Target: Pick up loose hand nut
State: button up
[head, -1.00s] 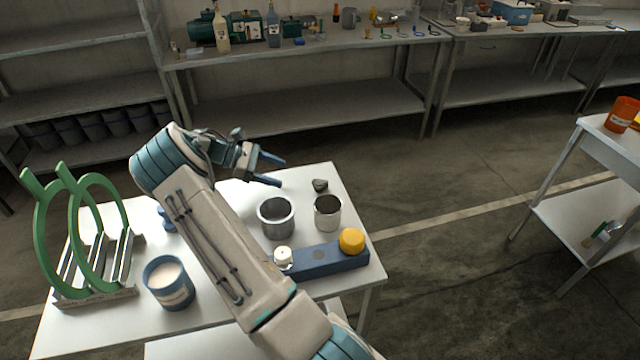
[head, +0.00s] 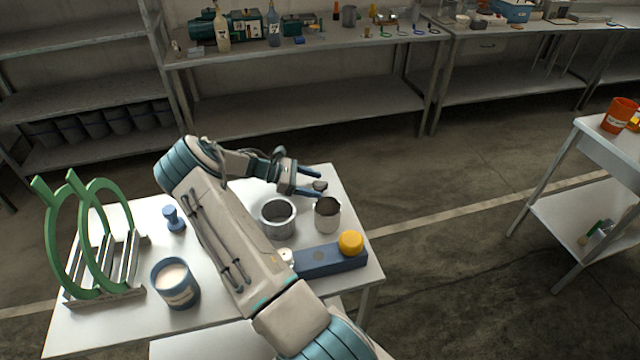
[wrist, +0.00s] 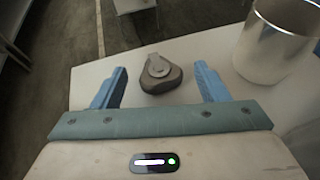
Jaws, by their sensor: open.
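The loose hand nut (wrist: 163,80) is a dark grey, rounded three-sided knob with a paler metal piece on top. It sits on the white table near its far edge; in the head view the nut (head: 320,185) is small and partly covered by my fingers. My gripper (wrist: 161,86) is open, with one blue finger on each side of the nut in the wrist view and visible gaps to both. In the head view my gripper (head: 316,181) is at the nut, low over the table. I cannot tell the exact height of the fingertips.
A wider steel pot (head: 278,219), a blue block with a yellow knob (head: 350,243), a blue tub (head: 175,284) and a green ring rack (head: 104,298) share the table.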

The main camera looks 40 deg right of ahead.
jog(key=shift+x, duration=1.25)
jog(key=c, duration=1.1)
jog(key=shift+r, duration=0.1)
